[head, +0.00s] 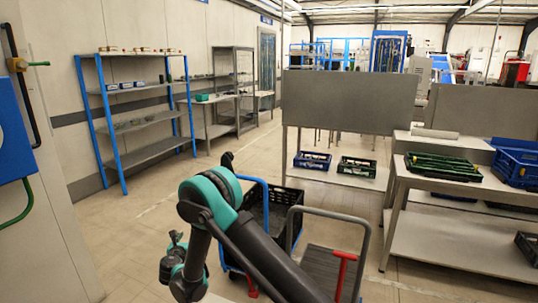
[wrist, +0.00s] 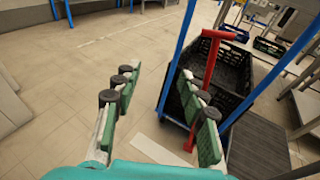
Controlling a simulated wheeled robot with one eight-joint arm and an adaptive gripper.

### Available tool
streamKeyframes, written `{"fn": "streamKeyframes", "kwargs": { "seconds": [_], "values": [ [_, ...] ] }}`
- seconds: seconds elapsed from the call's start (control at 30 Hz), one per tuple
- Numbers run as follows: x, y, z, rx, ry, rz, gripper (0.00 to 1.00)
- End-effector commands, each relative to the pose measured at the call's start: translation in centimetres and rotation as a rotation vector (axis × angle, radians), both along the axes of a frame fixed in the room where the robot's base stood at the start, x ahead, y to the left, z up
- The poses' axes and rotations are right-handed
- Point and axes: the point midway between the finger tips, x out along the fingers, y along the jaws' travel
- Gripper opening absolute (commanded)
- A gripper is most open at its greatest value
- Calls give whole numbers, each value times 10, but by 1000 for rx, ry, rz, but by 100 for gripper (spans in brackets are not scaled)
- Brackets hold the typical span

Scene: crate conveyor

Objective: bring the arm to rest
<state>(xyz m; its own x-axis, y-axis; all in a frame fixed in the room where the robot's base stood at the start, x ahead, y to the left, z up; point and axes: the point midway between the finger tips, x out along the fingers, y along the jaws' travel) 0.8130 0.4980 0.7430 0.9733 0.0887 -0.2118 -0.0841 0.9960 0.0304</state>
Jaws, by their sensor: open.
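My gripper (wrist: 156,73) is in the wrist view with its two green-padded fingers spread apart. Nothing lies between the fingers, and bare floor shows through the gap. My arm (head: 215,195), teal and dark grey, is bent in the lower middle of the head view. Its elbow is raised and the forearm folds down to the left. I cannot make out the fingers clearly in the head view.
A trolley with a black crate (head: 290,197) stands close behind my arm; the crate (wrist: 233,72) is right of my fingers. A shelf rack (head: 150,150) stands left. A workbench (head: 455,185) with crates is right. Floor between rack and trolley is clear.

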Motion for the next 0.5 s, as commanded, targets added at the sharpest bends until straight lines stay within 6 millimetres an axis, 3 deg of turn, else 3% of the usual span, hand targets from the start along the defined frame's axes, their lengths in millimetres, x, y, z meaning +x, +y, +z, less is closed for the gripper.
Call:
{"fn": "streamKeyframes", "kwargs": {
  "seconds": [0.17, 0.27, 0.5],
  "values": [
    [19, -49, 22, 134, 68, -99, 42],
    [29, -88, 38, 245, 118, -182, 42],
    [34, -210, 78, 599, 242, -457, 42]
  ]
}}
